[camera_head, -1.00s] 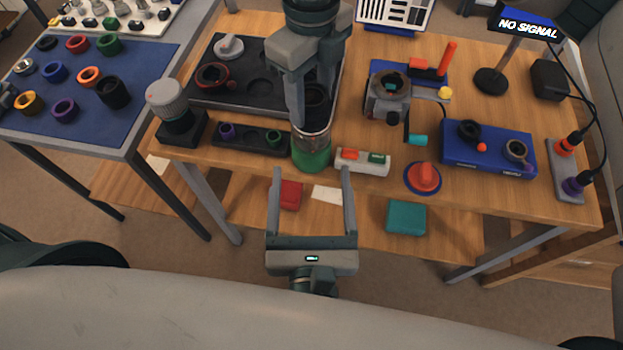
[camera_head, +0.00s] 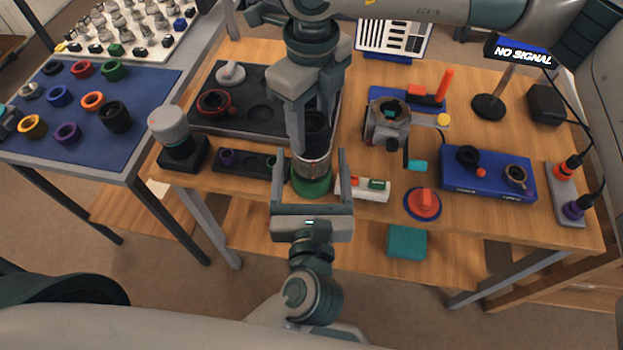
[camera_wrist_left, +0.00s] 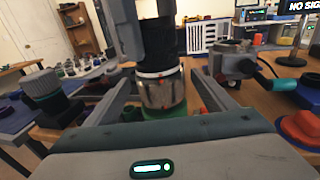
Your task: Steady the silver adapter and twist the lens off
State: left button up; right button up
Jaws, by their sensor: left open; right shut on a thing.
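The silver adapter (camera_head: 314,165) stands upright on a green base (camera_head: 312,188) at the table's front edge, with the black lens (camera_head: 316,122) on top of it. My right gripper (camera_head: 312,135) reaches down from above and is shut on the lens. My left gripper (camera_head: 309,154) comes from the front, open, its two fingers on either side of the adapter. In the left wrist view the adapter (camera_wrist_left: 162,93) sits between the spread fingers, with gaps on both sides. The lens (camera_wrist_left: 157,45) rises above it, partly hidden by a right gripper finger.
A white block with coloured buttons (camera_head: 372,195) lies close to the right of my left gripper. A red knob (camera_head: 424,203) and a blue box (camera_head: 478,182) stand further right.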

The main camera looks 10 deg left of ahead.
pick_arm(q)
jog(key=shift+x, duration=1.1)
jog(key=c, duration=1.5)
pick_arm(e)
jog(key=shift+n, duration=1.3)
jog(key=shift+n, duration=1.3)
jog(key=shift+n, duration=1.3)
